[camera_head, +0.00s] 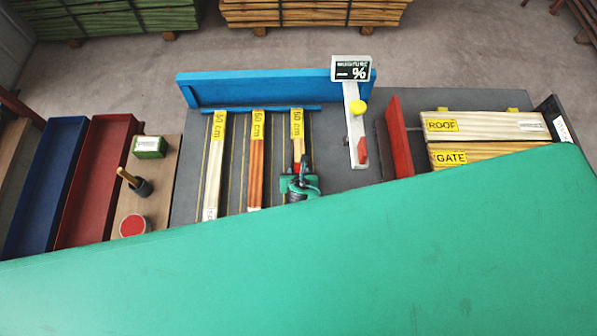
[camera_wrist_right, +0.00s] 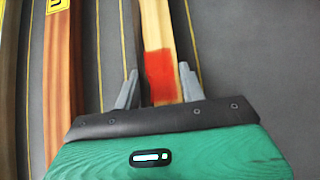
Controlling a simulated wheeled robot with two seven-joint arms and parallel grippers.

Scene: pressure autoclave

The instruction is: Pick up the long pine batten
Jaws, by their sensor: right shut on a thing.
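Three battens with yellow length labels lie side by side on the dark grey table. The left one (camera_head: 214,175) is pale, the middle one (camera_head: 256,170) is reddish-brown. The right one (camera_head: 298,146) is pale wood, with a red patch (camera_wrist_right: 160,70) showing in the right wrist view. My right gripper (camera_head: 300,177) is over this right batten, shut on it, with one grey finger at each side of it in the right wrist view (camera_wrist_right: 158,92). The batten's near end is hidden under the gripper. My left gripper is not in view.
A blue fence (camera_head: 260,86) runs behind the battens. A moisture meter (camera_head: 355,125) lies to their right, beside a red divider (camera_head: 397,135) and boards marked ROOF (camera_head: 490,126) and GATE (camera_head: 480,153). Blue (camera_head: 45,180) and red (camera_head: 95,180) trays are at left. A large green surface (camera_head: 300,270) covers the foreground.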

